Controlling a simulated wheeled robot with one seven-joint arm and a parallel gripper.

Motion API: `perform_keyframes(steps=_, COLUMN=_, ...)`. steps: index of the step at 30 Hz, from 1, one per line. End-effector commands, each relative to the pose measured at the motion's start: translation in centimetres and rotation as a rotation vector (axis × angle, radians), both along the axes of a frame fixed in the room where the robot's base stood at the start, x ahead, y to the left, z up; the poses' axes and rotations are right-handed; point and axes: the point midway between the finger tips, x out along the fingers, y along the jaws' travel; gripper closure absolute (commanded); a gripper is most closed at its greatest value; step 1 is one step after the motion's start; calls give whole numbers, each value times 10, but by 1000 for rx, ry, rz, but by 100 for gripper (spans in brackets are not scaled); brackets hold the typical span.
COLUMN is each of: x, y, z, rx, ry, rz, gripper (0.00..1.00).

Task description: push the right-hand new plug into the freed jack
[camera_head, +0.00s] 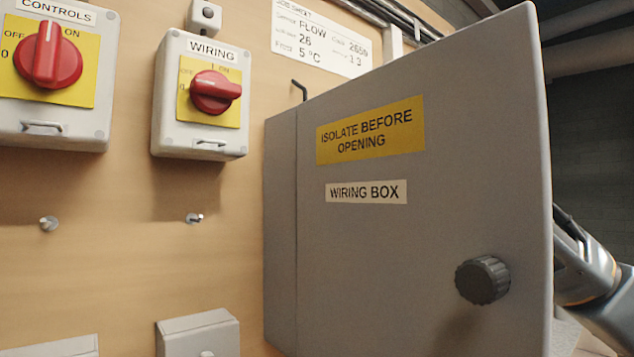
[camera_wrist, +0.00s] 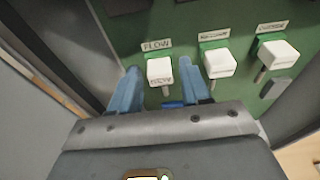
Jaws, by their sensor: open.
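The wrist view shows a green board (camera_wrist: 135,38) with three white plugs in a row, each at a labelled green jack. The left plug (camera_wrist: 160,72) is under a FLOW label. The middle plug (camera_wrist: 220,63) and the right plug (camera_wrist: 277,52) have labels too blurred to read surely. My gripper (camera_wrist: 160,70) is open, its blue fingers on either side of the left plug in the picture; I cannot tell whether they touch it. A small blue piece (camera_wrist: 174,104) shows between the fingers. I cannot tell which plug is the right-hand new one, or which jack is free.
The wiring box door (camera_head: 420,240) stands open in the head view and hides the box inside and my gripper. Grey walls (camera_wrist: 82,40) flank the board. Left are the red WIRING switch (camera_head: 212,92) and CONTROLS switch (camera_head: 48,55). A dark grey block (camera_wrist: 275,88) lies below the right plug.

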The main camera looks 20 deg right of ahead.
Motion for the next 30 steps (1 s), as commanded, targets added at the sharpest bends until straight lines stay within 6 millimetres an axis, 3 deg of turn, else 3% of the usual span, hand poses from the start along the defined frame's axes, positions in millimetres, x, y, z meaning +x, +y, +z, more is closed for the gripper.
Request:
perform_keyframes(steps=8, x=-2, y=-1, z=0, rx=0, ry=0, rz=0, gripper=53)
perform_keyframes(steps=30, x=-52, y=-17, z=0, rx=0, ry=-1, rz=-1, gripper=53)
